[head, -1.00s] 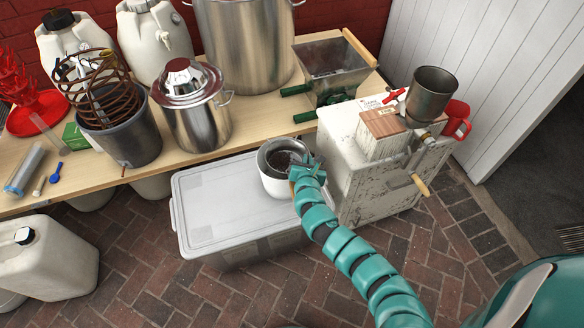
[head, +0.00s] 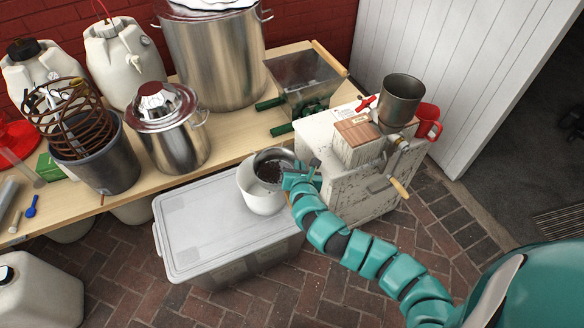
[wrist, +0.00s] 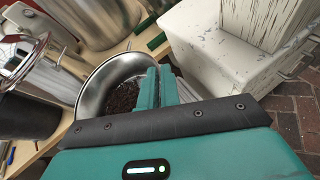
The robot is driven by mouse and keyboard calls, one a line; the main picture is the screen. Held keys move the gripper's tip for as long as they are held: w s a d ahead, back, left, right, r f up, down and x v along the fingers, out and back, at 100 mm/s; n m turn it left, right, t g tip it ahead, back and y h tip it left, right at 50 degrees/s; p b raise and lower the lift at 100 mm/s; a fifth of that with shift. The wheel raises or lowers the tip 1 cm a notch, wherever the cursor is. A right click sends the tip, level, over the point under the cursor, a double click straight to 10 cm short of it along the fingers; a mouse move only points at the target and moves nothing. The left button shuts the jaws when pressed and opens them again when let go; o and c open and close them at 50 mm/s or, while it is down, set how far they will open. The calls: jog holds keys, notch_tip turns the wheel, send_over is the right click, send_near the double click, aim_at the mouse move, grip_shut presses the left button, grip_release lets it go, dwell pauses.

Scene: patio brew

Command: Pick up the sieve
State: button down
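The sieve (head: 271,157) is a round metal bowl shape with dark grains in it. It is slightly raised and off-centre over a white bowl (head: 262,198) on the grey lidded box. My gripper (head: 293,170) is at the sieve's right side, shut on it. In the wrist view the sieve (wrist: 93,88) shows its shiny wall and dark contents, with my gripper's fingers (wrist: 158,88) at its rim. The fingers hide the exact gripped part.
The grey lidded box (head: 200,222) stands on the brick floor. A white painted cabinet with a grain mill (head: 402,98) is close on the right. The wooden bench (head: 222,145) behind holds pots, a copper coil in a bucket, and a metal hopper box (head: 305,80).

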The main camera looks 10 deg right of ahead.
jog(key=s+d+r+p, duration=0.1)
jog(key=s+d+r, duration=0.2)
jog(key=s+d, duration=0.3)
jog(key=shift+s+r, duration=0.15)
jog(key=shift+r, duration=0.2)
